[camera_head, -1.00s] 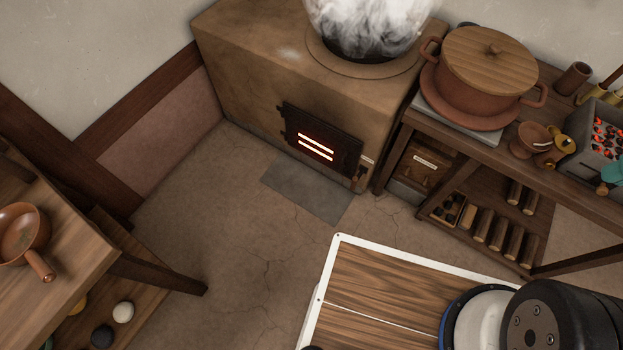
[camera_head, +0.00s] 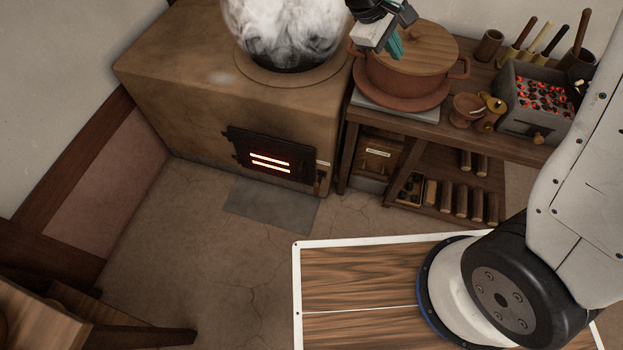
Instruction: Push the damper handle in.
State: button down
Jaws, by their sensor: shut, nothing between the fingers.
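The brown clay stove (camera_head: 190,80) stands at the upper left. Its black fire door (camera_head: 268,155) shows two glowing slots. Beside the door's right edge is a small, dark brown handle (camera_head: 318,182) under a pale label; it looks like the damper handle, but how far it sticks out is too small to tell. My gripper (camera_head: 396,48) has teal fingers, shut and empty. In the picture it lies in front of the lidded pot, above and to the right of the handle and well apart from it.
A smoking dark vessel (camera_head: 285,35) sits on the stove. The clay pot with wooden lid (camera_head: 420,45) stands on the shelf table (camera_head: 480,125), near a brazier of embers (camera_head: 540,95). A grey slab (camera_head: 272,205) lies before the stove. Floor (camera_head: 200,250) in front is clear.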

jog(key=w+a+f+n+t+h, duration=0.1)
jog(key=w+a+f+n, duration=0.25)
jog(key=a+f, duration=0.35)
jog(key=n+t, duration=0.4)
jog(key=n, duration=0.4)
send_over(315, 190)
jog(key=w+a, duration=0.1)
jog(key=a, duration=0.2)
notch_tip(315, 190, down, 24)
jog(key=s+a+f+n+t+y, duration=0.1)
jog(key=s+f+n, duration=0.25)
jog(key=f, duration=0.65)
jog(key=s+a+f+n+y, duration=0.1)
jog(key=s+a+f+n, duration=0.1)
jog(key=s+f, duration=0.5)
jog(key=s+a+f+n+t+y, duration=0.1)
jog(key=s+f+n, duration=0.15)
jog(key=f, duration=0.95)
jog(key=shift+n, duration=0.45)
jog(key=shift+w+d+r+x, duration=0.1)
jog(key=shift+w+r+x, duration=0.15)
jog(key=shift+x, duration=1.9)
jog(key=shift+w+d+r+x, duration=0.15)
jog(key=shift+r+x, duration=0.1)
jog(key=shift+x, duration=1.95)
jog(key=shift+w+d+r+x, duration=0.1)
jog(key=shift+w+r+x, duration=0.15)
jog(key=shift+x, duration=1.9)
